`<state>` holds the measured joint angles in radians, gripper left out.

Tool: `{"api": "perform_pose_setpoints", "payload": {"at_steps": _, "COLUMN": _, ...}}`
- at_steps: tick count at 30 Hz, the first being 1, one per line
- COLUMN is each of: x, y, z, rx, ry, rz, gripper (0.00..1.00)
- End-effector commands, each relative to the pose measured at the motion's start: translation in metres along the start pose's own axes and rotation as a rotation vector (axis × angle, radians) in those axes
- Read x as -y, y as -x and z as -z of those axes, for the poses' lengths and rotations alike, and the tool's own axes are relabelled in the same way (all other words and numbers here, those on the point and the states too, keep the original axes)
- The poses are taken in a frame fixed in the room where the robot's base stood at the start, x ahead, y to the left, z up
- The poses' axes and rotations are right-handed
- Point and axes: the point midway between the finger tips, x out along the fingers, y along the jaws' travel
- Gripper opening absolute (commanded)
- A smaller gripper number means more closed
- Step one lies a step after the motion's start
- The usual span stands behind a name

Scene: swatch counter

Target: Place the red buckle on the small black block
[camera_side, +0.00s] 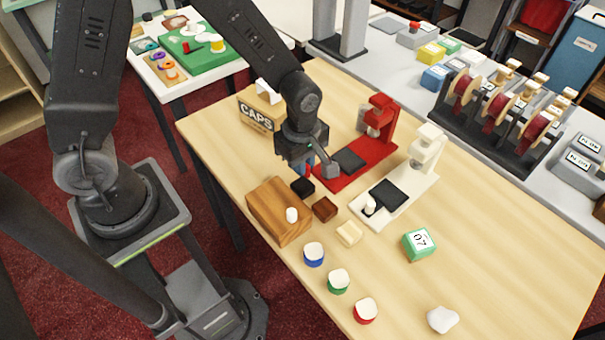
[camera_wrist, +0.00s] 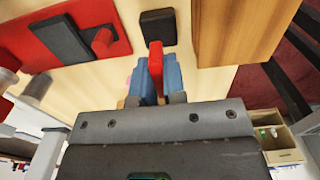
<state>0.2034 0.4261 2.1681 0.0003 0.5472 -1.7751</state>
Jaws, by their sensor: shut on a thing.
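My gripper (camera_side: 306,170) is shut on the red buckle and points down close to the small black block (camera_side: 302,187). In the wrist view the red buckle (camera_wrist: 155,56) is a narrow upright red piece between the two blue fingers of my gripper (camera_wrist: 157,78). The small black block (camera_wrist: 158,27) lies just beyond the buckle's tip in that view, and its top looks bare. In the side view only a bit of the red buckle (camera_side: 308,172) shows, just above and behind the block. I cannot tell whether buckle and block touch.
A wooden box (camera_side: 268,205) stands left of the black block, with a small white piece on top. A brown block (camera_side: 325,209) and a cream block (camera_side: 349,233) line up nearer. A red press (camera_side: 381,115) and a white press (camera_side: 428,150) stand to the right.

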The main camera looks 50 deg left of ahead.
Motion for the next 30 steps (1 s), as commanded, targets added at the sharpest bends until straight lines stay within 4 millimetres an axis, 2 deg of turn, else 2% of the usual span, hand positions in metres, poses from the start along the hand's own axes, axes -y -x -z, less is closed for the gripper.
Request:
{"api": "perform_pose_setpoints", "payload": {"at_steps": 10, "x": 0.000, "y": -0.039, "z": -0.002, "rx": 0.000, "ry": 0.000, "rz": 0.003, "gripper": 0.00}}
{"api": "perform_pose_setpoints", "payload": {"at_steps": 23, "x": 0.000, "y": -0.045, "z": -0.002, "rx": 0.000, "ry": 0.000, "rz": 0.001, "gripper": 0.00}}
{"api": "perform_pose_setpoints", "payload": {"at_steps": 24, "x": 0.000, "y": -0.045, "z": -0.002, "rx": 0.000, "ry": 0.000, "rz": 0.001, "gripper": 0.14}}
{"api": "perform_pose_setpoints", "payload": {"at_steps": 30, "x": -0.001, "y": -0.044, "z": -0.002, "rx": 0.000, "ry": 0.000, "rz": 0.000, "gripper": 0.33}}
